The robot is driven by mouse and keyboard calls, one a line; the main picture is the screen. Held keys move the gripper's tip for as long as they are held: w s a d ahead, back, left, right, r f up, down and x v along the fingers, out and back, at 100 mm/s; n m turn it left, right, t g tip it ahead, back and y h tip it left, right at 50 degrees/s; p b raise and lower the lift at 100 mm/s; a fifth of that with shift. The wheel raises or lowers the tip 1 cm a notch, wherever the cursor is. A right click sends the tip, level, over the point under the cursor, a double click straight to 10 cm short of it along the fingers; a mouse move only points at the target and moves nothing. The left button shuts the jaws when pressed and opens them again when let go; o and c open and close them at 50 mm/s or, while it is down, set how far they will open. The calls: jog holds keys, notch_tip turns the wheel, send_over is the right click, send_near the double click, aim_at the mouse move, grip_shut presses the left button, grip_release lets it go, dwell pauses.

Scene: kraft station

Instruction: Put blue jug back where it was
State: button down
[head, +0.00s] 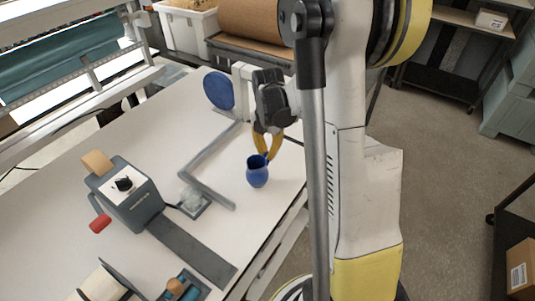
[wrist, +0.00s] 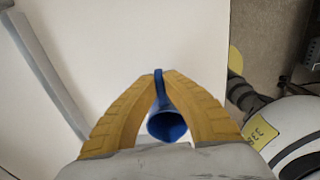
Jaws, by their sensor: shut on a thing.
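The blue jug (head: 257,174) is at the right part of the white table (head: 228,258), near its right edge, and looks upright. My gripper (head: 267,156) comes down from above, its yellow fingers shut on the jug's upper part. In the wrist view my gripper (wrist: 159,76) pinches a thin blue part of the jug (wrist: 166,126), likely its handle, between the fingertips. The jug's round opening shows between the fingers. I cannot tell whether the jug's base touches the table.
A grey angled bar (head: 205,178) lies left of the jug, with a small clear item on a pad (head: 191,201) beside it. A grey machine with a red knob (head: 130,196) stands further left. Bare table lies between bar and jug.

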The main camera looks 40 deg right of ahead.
jog(key=shift+s+r, duration=0.1)
jog(key=shift+f, duration=0.2)
jog(key=c, duration=1.6)
grip_release()
jog(key=shift+r, duration=0.1)
notch_tip(320, 180, up, 12)
jog(key=p, duration=0.3)
jog(key=shift+s+a+r+m+t, duration=1.2)
jog(key=shift+s+a+m, duration=0.95)
jog(key=shift+a+m, duration=1.3)
jog(key=shift+s+a+r+m+t, duration=1.25)
jog(key=shift+s+a+m, duration=0.85)
jog(key=shift+a+m, duration=1.3)
jog(key=shift+s+a+r+m+t, duration=1.2)
jog(key=shift+s+a+m, duration=1.25)
jog(key=shift+m, duration=1.7)
